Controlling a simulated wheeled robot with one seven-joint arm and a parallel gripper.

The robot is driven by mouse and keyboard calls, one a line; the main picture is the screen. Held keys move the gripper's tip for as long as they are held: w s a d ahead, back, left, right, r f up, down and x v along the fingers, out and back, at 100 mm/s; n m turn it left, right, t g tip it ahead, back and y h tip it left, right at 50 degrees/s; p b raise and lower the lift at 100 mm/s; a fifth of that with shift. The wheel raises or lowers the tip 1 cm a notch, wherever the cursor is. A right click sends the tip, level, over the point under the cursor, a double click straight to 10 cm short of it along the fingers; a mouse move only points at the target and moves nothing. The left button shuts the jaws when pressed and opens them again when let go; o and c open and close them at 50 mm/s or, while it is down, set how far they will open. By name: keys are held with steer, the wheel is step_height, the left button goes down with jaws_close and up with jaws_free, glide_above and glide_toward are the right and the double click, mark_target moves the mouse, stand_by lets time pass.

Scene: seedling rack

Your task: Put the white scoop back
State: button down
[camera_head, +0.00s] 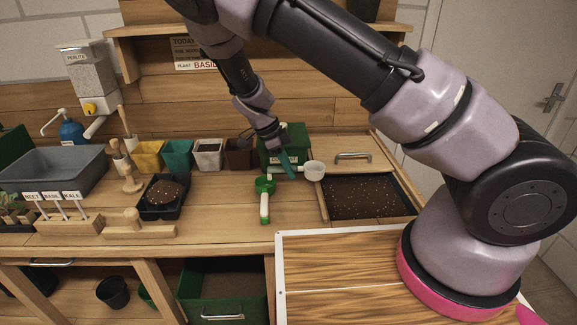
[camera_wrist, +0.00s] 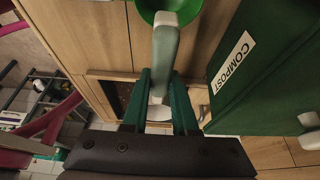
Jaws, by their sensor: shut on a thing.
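The white scoop has a round white cup (camera_head: 314,171) and a pale handle that runs left from it. My gripper (camera_head: 287,168), with teal fingers, is shut on this handle in front of the green compost bin (camera_head: 297,136). In the wrist view the pale handle (camera_wrist: 164,58) lies between the two fingers (camera_wrist: 158,95); the cup is mostly hidden behind the gripper. I cannot tell whether the scoop touches the bench. A green scoop (camera_head: 265,184) lies just beyond the handle's free end, its own handle pointing toward the bench front.
A soil tray (camera_head: 362,198) in a wooden frame is to the right, with a handled board (camera_head: 352,156) behind it. Several pots, including a brown one (camera_head: 238,155), stand to the left. A seedling tray (camera_head: 164,196) and wooden tools lie further left. The bench front near the green scoop is clear.

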steer(key=c, duration=0.7)
jaws_free()
steer(key=v, duration=1.3)
step_height(320, 180, up, 5)
steer(key=n+g+y, duration=0.1)
steer(key=n+y, duration=0.1)
steer(key=y, duration=0.1)
glide_above(295, 166)
steer(key=s+d+r+n+t+y, duration=0.1)
steer(key=s+d+r+n+y, duration=0.25)
steer(key=d+r, duration=0.55)
steer(key=shift+s+d+r+n+t, duration=1.2)
steer(key=shift+s+d+r+n, duration=0.3)
steer(key=shift+s+r, duration=0.65)
steer(key=shift+s+d+r+n+t, duration=1.3)
steer(key=shift+s+d+r, duration=0.35)
steer(key=shift+s+r, duration=0.45)
steer(key=shift+s+d+r+n+t, duration=1.1)
steer(key=shift+s+d+r+n, duration=0.4)
steer(key=shift+s+r, duration=0.6)
